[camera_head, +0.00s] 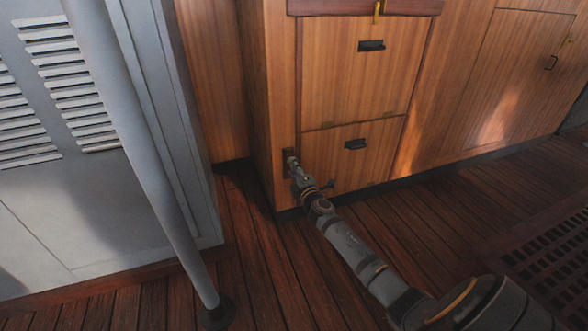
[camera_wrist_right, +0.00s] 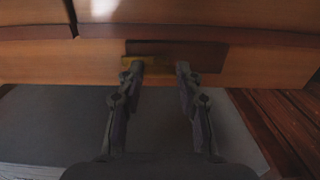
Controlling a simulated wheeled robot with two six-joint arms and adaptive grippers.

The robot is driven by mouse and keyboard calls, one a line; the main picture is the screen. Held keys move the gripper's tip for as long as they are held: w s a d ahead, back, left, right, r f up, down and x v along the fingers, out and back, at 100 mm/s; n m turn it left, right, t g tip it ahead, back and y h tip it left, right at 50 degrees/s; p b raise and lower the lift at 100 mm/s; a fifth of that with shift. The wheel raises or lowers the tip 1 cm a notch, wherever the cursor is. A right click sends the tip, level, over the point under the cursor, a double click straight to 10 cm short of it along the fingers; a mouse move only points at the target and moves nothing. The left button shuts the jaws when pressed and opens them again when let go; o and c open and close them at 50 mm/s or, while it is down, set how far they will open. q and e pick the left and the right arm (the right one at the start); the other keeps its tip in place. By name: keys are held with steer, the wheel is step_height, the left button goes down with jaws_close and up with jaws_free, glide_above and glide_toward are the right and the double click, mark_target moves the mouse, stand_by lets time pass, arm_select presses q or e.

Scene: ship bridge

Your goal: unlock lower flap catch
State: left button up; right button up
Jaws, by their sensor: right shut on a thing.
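The lower flap (camera_head: 340,172) is a wooden panel low on the cabinet front, closed, with a black handle (camera_head: 355,144). At its left edge my right gripper (camera_head: 291,160) reaches the cabinet's corner post. In the right wrist view my right gripper (camera_wrist_right: 160,70) has its fingertips against a dark recessed plate (camera_wrist_right: 210,52) in the wood. A small brass piece of the catch (camera_wrist_right: 127,61) shows by the left fingertip. The gripper is shut on the catch, most of which the fingers and shadow hide. My left gripper is not in view.
The upper flap (camera_head: 365,65) above is closed, with a brass catch (camera_head: 378,10) at its top. A grey vented locker (camera_head: 60,200) and a slanting grey pole (camera_head: 150,170) stand at the left. A floor grating (camera_head: 545,240) lies at the right. The plank floor before the cabinet is otherwise clear.

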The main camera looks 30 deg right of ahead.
steer(key=shift+a+f, duration=0.1)
stand_by(0.3)
steer(key=o, duration=1.1)
steer(key=shift+o, duration=0.2)
steer(key=v, duration=1.2)
